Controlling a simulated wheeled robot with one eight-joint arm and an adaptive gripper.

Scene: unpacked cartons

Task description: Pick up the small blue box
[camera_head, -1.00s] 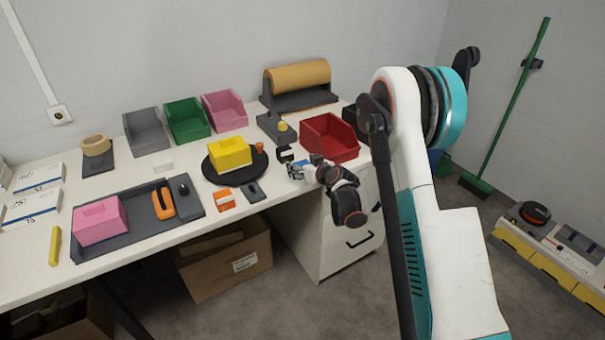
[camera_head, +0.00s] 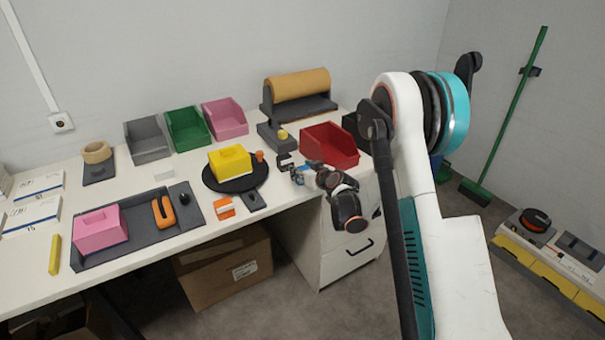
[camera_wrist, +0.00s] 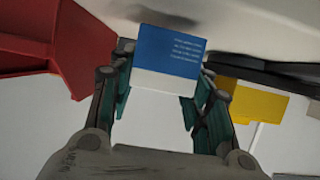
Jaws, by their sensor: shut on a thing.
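The small blue box (camera_wrist: 168,50) is blue with lines of white print and has a white lower part. In the wrist view it sits between the two fingers of my gripper (camera_wrist: 162,85), which is shut on it. In the head view my gripper (camera_head: 302,173) is over the front right part of the white desk, in front of the red bin. There the box is small and partly hidden by the fingers. I cannot tell how far it is above the desk.
A red bin (camera_head: 329,144) stands close behind my gripper. A yellow box (camera_head: 230,161) on a black round plate (camera_head: 222,184) is to the left. A black tape dispenser (camera_head: 275,138) stands behind. An orange-and-white box (camera_head: 225,208) lies near the front edge.

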